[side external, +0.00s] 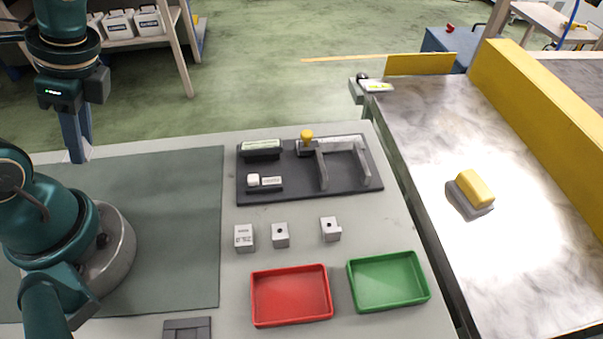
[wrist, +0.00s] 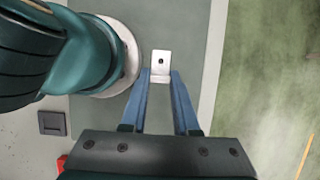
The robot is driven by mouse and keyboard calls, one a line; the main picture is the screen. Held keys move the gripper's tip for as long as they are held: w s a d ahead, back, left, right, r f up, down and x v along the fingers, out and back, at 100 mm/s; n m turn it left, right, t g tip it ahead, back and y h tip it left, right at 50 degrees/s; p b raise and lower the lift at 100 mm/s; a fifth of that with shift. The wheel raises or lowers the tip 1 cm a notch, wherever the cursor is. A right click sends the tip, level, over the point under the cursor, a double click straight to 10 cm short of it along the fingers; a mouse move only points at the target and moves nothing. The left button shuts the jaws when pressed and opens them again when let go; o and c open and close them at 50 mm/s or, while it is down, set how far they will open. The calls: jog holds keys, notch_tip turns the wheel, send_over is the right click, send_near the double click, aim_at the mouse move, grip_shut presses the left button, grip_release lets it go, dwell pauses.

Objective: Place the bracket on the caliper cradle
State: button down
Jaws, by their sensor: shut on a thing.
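My gripper (wrist: 160,76) is shut on a small pale metal bracket (wrist: 160,62) with a dark hole, held between the tips of its blue fingers. In the side view my gripper (side external: 78,158) hangs at the left, over the far edge of the green mat; the bracket is not clear there. The likely caliper cradle (side external: 322,168), two grey uprights with a pale bar across their back, stands on a dark board (side external: 280,186) at the table's far right, well apart from my gripper. The cradle is not in the wrist view.
Several metal blocks (side external: 280,235) stand in front of the board. A red tray (side external: 291,320) and a green tray (side external: 390,304) are nearer. A yellow-topped stamp (side external: 307,139) stands beside the cradle. A yellow block (side external: 475,188) lies on the conveyor (side external: 510,270). The green mat (side external: 180,220) is largely clear.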

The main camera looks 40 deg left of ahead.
send_over(158, 217)
jog(key=d, duration=0.1)
jog(key=f, duration=0.4)
jog(key=w+f, duration=0.1)
jog(key=f, duration=0.1)
jog(key=shift+f, duration=1.9)
jog(key=shift+f, duration=0.1)
jog(key=c, duration=0.7)
grip_release()
jog(key=shift+o, duration=0.2)
